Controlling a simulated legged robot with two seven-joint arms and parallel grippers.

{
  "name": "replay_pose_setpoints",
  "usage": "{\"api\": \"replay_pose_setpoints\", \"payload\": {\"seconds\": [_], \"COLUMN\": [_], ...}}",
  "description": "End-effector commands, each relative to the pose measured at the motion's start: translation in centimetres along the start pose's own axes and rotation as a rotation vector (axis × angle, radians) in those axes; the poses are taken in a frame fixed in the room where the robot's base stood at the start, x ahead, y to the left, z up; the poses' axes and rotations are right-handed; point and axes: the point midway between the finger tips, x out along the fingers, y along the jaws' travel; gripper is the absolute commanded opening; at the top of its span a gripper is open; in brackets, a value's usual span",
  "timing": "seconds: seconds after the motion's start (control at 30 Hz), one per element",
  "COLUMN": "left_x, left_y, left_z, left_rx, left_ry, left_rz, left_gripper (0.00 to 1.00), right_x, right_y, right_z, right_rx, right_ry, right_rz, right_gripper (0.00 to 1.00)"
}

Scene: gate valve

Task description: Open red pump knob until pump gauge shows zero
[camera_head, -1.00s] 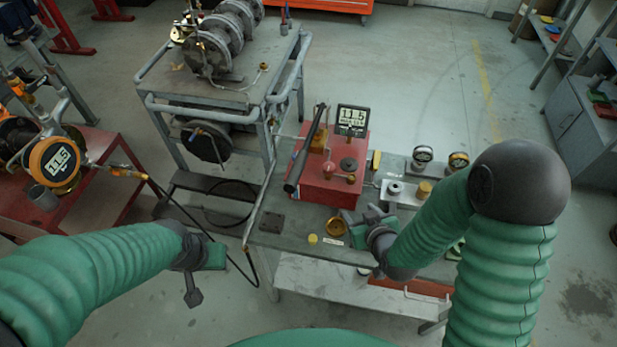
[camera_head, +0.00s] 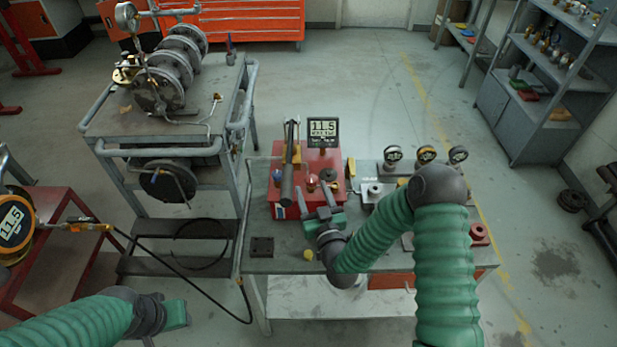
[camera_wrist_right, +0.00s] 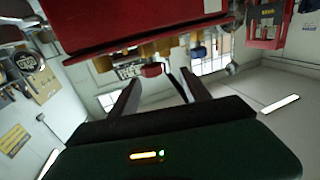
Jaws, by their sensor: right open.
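The red pump (camera_head: 278,208) stands on the bench in the head view. Its square black gauge (camera_head: 322,131) reads about 11.5. A small red knob (camera_head: 312,182) shows at the pump's front, close to my right gripper. My right gripper (camera_head: 315,195) is open in front of the pump, fingers pointing at it. In the right wrist view a small red knob (camera_wrist_right: 152,70) appears between the open fingers (camera_wrist_right: 161,77), and the red pump body (camera_wrist_right: 130,20) fills the top. Contact with the knob cannot be told. My left gripper (camera_head: 175,315) is low at left, its fingers mostly hidden.
The pump's black lever (camera_head: 288,170) rises beside the gripper. Several round gauges (camera_head: 426,155) stand at the bench's right. A round yellow gauge (camera_head: 14,225) on the left red table also reads about 11.5. A metal cart (camera_head: 165,130) with flanges stands behind left.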

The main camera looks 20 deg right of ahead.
Motion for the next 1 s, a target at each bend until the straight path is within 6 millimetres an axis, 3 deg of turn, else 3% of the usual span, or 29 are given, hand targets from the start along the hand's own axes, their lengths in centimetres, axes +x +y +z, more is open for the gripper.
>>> {"api": "replay_pose_setpoints", "payload": {"seconds": [0.2, 0.57, 1.0], "left_x": [-0.4, -0.4, -0.4], "left_y": [0.0, 0.0, 0.0], "left_z": [-0.1, -0.1, -0.1], "left_rx": [0.000, 0.001, 0.000], "left_ry": [0.000, 0.000, 0.000], "left_rz": [0.000, 0.000, 0.000], "left_gripper": [0.36, 0.36, 0.36], "right_x": [4.2, 5.1, 5.1], "right_y": [0.7, 0.3, 0.2], "right_z": [0.1, 0.1, 0.1], "right_rx": [0.006, 0.000, 0.004], "right_ry": [0.001, -0.001, -0.002], "right_rz": [0.003, 0.001, -0.004], "right_gripper": [0.55, 0.55, 0.00]}}
